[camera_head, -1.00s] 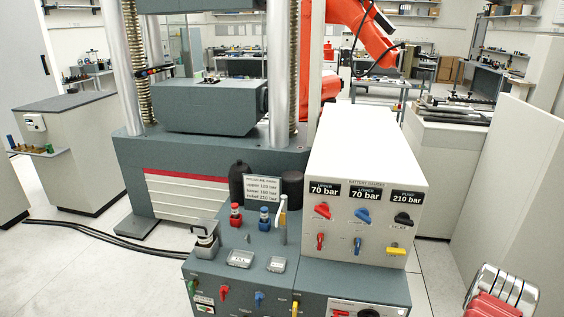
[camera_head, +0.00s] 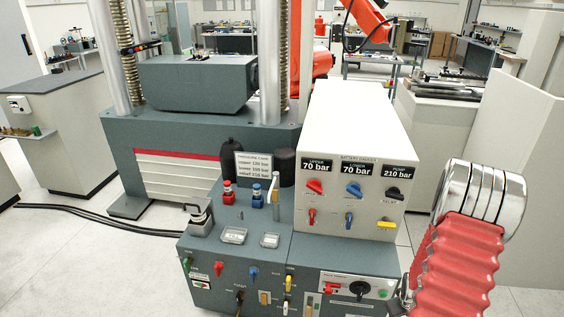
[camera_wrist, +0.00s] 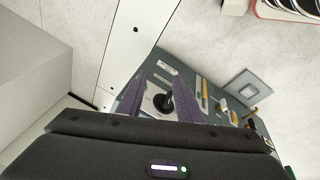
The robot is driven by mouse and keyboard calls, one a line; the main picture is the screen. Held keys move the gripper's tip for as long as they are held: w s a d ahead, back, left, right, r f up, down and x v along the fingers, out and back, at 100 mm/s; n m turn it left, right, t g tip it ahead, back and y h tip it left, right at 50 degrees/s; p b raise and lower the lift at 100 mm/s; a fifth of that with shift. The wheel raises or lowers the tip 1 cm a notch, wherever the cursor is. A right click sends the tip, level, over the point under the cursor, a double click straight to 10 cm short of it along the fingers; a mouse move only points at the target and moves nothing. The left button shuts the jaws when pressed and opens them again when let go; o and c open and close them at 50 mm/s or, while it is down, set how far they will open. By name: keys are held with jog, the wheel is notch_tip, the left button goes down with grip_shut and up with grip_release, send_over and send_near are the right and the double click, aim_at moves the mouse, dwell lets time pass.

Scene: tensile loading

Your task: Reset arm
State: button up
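My arm, with a ribbed red sleeve (camera_head: 455,265) and silver rings (camera_head: 480,195), rises at the lower right of the head view, right of the control console (camera_head: 345,255). My gripper (camera_wrist: 160,88) shows in the wrist view with two purple fingers apart and nothing visibly held between them. Beyond the fingers, a black knob (camera_wrist: 164,103) on a pale plate shows in the gap. I cannot tell how far it is from the fingertips. The gripper itself does not show clearly in the head view.
The console carries coloured levers, a pressure card (camera_head: 254,166) and a white battery charger box (camera_head: 355,130). The large testing machine (camera_head: 200,135) stands behind. A pale panel (camera_head: 520,150) stands at the right. Black cables (camera_head: 90,217) cross the floor at the left.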

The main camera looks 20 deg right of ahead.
jog(key=s+a+r+t+y, duration=0.1)
jog(key=a+r, duration=1.9)
jog(key=s+a+r+n+t+y, duration=0.1)
jog(key=s+a+r+t, duration=0.1)
jog(key=a+r, duration=1.8)
jog(key=shift+s+r+n+y, duration=0.3)
jog(key=shift+r, duration=0.4)
